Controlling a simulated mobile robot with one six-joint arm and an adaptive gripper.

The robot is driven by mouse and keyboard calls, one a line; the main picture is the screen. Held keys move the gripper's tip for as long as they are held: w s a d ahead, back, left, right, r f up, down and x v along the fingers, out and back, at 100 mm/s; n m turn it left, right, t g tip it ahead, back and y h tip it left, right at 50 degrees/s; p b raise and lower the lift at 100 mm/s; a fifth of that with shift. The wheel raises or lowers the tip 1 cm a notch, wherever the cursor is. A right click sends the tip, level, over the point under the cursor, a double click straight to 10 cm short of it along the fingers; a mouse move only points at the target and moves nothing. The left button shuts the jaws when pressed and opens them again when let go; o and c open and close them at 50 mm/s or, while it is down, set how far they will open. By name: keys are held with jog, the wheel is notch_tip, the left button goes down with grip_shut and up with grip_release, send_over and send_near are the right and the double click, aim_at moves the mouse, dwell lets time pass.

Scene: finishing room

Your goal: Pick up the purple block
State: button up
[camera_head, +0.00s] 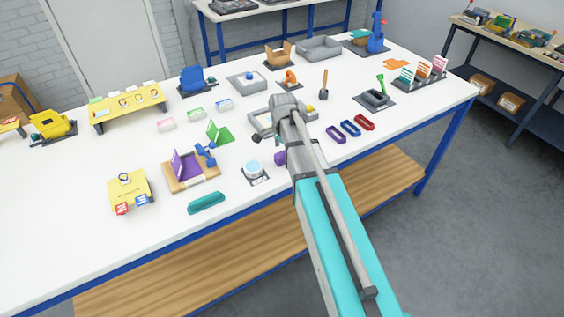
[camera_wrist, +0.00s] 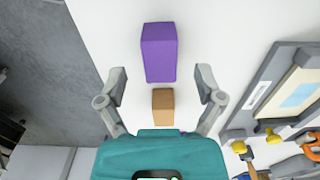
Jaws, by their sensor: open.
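The purple block (camera_wrist: 159,54) stands on the white tabletop, seen from above in the wrist view. In the head view the purple block (camera_head: 280,158) shows only in part beside my arm, near the table's front edge. My gripper (camera_wrist: 161,80) is open and empty, with one finger on each side. The purple block lies mostly beyond the fingertips, centred between them. A smaller brown block (camera_wrist: 163,105) lies between the fingers, closer to the palm, with a small gap to the purple block.
A grey tray (camera_wrist: 260,85) lies right of the blocks in the wrist view, with yellow and orange tools below it. The table edge and floor are at left.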

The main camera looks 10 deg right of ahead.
jog(key=shift+f+b, duration=0.85)
jog(key=shift+f, duration=0.3)
jog(key=c, duration=0.8)
